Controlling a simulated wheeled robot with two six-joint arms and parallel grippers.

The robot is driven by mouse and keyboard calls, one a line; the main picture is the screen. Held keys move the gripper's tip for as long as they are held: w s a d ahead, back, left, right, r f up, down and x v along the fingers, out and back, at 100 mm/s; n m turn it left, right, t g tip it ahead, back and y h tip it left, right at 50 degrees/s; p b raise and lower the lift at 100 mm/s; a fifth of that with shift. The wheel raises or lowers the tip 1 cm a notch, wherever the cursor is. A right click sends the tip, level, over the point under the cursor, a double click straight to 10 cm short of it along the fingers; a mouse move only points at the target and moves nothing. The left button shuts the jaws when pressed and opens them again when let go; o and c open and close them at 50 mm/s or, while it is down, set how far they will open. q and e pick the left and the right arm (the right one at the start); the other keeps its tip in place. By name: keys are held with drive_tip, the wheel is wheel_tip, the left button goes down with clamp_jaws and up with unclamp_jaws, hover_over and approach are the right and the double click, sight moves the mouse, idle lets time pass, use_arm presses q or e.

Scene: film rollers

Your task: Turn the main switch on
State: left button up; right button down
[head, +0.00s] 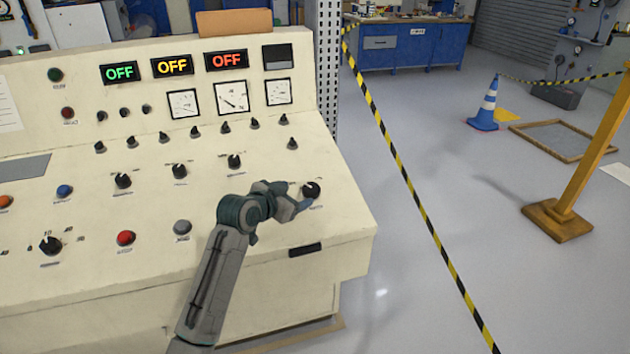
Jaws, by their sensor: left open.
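A cream control console (330,225) fills the left of the head view. A black rotary knob (311,190) sits at the right end of its sloped panel; its label is too small to read, so I cannot tell if it is the main switch. My left gripper (303,195) is open at this knob, with its fingers beside it; contact is not clear. Three displays, green (120,73), amber (172,65) and red (226,60), each read OFF. My right gripper is not in view.
Other knobs, a red button (126,238) and a grey button (182,227) lie left of my arm. Black-and-yellow tape (415,200) runs along the console's right side. A blue cone (486,108) and a yellow post (580,165) stand on open floor beyond.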

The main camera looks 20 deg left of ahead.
sight(311, 188)
use_arm(q)
drive_tip(key=p+x, duration=0.1)
drive_tip(key=x, duration=0.8)
drive_tip(key=shift+w+d, duration=0.1)
drive_tip(key=shift+w, duration=0.2)
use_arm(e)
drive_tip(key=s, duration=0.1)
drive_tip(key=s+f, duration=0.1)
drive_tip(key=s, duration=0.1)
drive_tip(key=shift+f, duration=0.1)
use_arm(q)
drive_tip(key=c, duration=0.9)
drive_tip(key=shift+c, duration=0.5)
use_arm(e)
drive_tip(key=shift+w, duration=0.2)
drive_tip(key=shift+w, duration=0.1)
